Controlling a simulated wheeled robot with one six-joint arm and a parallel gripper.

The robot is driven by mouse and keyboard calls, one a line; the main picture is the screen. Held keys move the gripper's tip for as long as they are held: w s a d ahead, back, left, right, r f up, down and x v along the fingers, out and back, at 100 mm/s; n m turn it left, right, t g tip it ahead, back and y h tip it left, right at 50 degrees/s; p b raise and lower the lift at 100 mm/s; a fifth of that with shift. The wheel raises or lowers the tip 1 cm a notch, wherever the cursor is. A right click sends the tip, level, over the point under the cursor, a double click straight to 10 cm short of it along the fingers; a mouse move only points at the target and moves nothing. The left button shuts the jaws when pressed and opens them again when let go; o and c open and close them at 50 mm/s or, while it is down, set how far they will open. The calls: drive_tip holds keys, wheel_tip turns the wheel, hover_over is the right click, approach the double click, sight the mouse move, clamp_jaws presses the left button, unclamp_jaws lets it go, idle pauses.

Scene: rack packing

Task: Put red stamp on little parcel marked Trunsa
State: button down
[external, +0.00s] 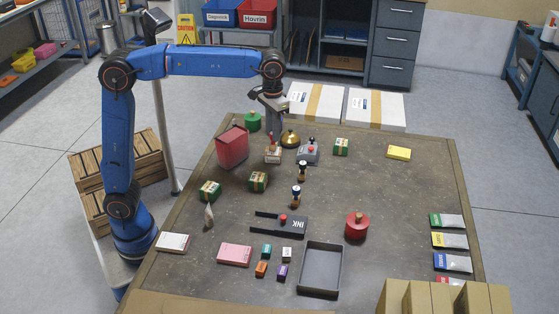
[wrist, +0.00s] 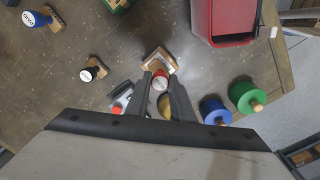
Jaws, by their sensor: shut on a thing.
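My gripper (external: 272,134) is shut on the upright red stamp (external: 271,141). In the wrist view the red stamp's round handle (wrist: 161,81) sits between my two fingertips (wrist: 161,88).
A red bin (external: 232,147) stands close to my gripper's left. A brass bell (external: 290,139), a grey device with a red knob (external: 309,151) and a green pot (external: 253,121) are close by. Black (external: 302,171) and blue (external: 296,196) stamps stand nearer the front. The table's right middle is clear.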

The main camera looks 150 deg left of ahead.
drive_tip(key=shift+f, duration=0.6)
drive_tip(key=c, duration=1.5)
unclamp_jaws()
drive_tip(key=shift+f, duration=0.1)
drive_tip(key=shift+c, duration=0.2)
wheel_tip(320, 180, up, 12)
